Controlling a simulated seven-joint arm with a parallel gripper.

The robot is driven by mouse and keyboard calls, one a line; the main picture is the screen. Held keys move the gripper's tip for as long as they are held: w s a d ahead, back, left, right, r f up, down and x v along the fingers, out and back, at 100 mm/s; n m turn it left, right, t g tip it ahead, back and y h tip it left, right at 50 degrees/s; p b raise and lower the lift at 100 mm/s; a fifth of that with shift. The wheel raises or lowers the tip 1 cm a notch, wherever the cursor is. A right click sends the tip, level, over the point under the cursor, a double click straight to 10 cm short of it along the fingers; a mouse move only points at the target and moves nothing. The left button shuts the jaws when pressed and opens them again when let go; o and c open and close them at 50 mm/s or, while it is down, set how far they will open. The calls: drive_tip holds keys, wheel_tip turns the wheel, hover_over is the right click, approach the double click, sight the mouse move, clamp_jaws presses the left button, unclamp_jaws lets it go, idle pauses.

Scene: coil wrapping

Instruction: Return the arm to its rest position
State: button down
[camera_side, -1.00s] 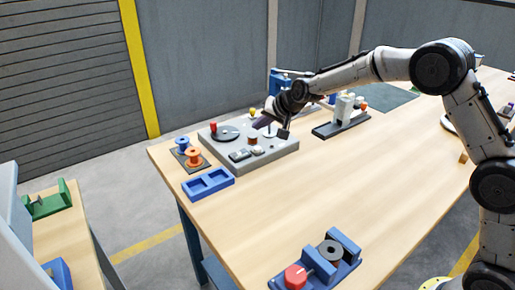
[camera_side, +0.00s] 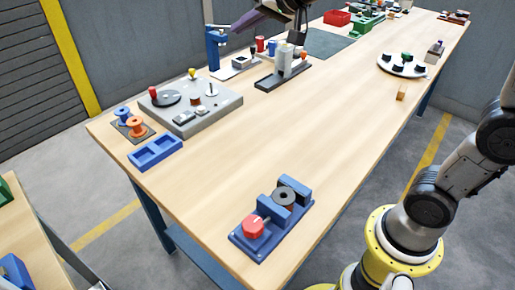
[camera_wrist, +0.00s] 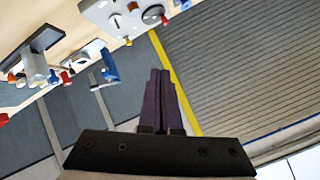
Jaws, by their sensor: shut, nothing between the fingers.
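My gripper (camera_wrist: 160,74) points up the middle of the wrist view with its two dark purple fingers together and nothing between them. In the side view my gripper (camera_side: 245,20) shows at the top edge, with the upper part of the arm cut off by the frame. It hangs in the air above the far side of the table, apart from everything on it. The grey winding station (camera_side: 215,108) stands below and to the left of it on the wooden table (camera_side: 310,130). My yellow base is at the lower right.
A blue press (camera_side: 213,50) and a grey-white fixture (camera_side: 284,65) stand near the gripper. Spools (camera_side: 136,127), a blue tray (camera_side: 155,152) and a blue clamp fixture (camera_side: 270,222) lie nearer. A round white plate (camera_side: 402,65) is at right. The table's middle is clear.

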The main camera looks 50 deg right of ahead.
drive_tip(key=s+f+n+g, duration=0.1)
drive_tip(key=s+f+n, duration=0.1)
drive_tip(key=s, duration=1.4)
drive_tip(key=s+d+f+n+g+h, duration=0.1)
drive_tip(key=s+f+n+g, duration=0.3)
drive_tip(key=s+f, duration=0.7)
drive_tip(key=s+d, duration=0.1)
drive_tip(key=s, duration=0.1)
drive_tip(key=shift+s+f+g, duration=0.25)
drive_tip(key=shift+s+g, duration=0.05)
drive_tip(key=shift+s, duration=0.05)
